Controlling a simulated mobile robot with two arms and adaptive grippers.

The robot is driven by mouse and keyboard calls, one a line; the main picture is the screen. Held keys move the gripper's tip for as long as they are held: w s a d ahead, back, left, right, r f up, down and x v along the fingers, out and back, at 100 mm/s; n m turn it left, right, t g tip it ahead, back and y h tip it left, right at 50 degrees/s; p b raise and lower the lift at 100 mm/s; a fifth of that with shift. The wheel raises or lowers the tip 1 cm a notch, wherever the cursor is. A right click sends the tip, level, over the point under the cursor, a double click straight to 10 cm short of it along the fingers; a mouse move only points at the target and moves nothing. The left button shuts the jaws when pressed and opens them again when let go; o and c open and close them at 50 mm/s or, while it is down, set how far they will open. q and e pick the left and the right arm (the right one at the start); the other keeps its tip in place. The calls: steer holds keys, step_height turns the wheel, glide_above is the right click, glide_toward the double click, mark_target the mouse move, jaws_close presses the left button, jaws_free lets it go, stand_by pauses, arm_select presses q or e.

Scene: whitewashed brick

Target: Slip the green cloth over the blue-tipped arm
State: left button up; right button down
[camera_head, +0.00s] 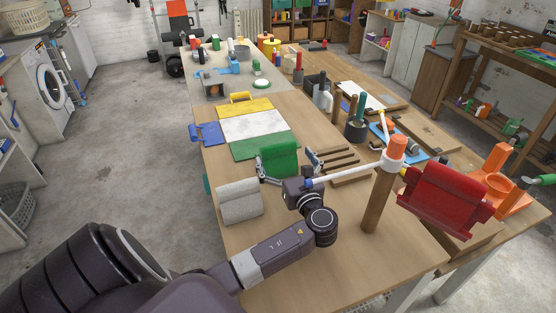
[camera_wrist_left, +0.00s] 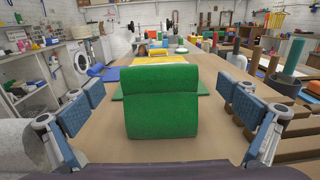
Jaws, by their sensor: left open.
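The green cloth (camera_head: 278,159) stands as a folded, upright piece near the table's middle. It fills the centre of the left wrist view (camera_wrist_left: 161,100). My left gripper (camera_head: 289,168) is open, its blue-padded fingers (camera_wrist_left: 161,108) spread on either side of the cloth with gaps showing. A wooden post (camera_head: 378,202) with an orange cap (camera_head: 398,146) carries thin white arms. The blue-tipped arm (camera_head: 350,172) points left, its blue tip (camera_head: 309,183) close beside my gripper's body in the head view. A red cloth (camera_head: 445,200) hangs on the arm at right. My right gripper is not in view.
A grey cloth (camera_head: 239,201) stands at the table's left edge. Blue (camera_head: 207,132), yellow (camera_head: 246,108) and white (camera_head: 253,125) pieces lie beyond. Wooden slats (camera_head: 338,160) and a cup of tools (camera_head: 356,128) are at right. An orange stand (camera_head: 497,180) is at far right.

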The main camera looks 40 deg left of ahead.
mark_target(280, 150)
arm_select(q)
steer(key=b+x, duration=0.3)
steer(key=x, duration=0.1)
steer(key=shift+a+f, duration=0.15)
steer(key=shift+f, duration=0.1)
steer(key=shift+w+a, duration=0.1)
steer(key=shift+a, duration=0.05)
steer(key=shift+r, duration=0.15)
steer(key=shift+c, duration=1.8)
steer(key=c, duration=1.2)
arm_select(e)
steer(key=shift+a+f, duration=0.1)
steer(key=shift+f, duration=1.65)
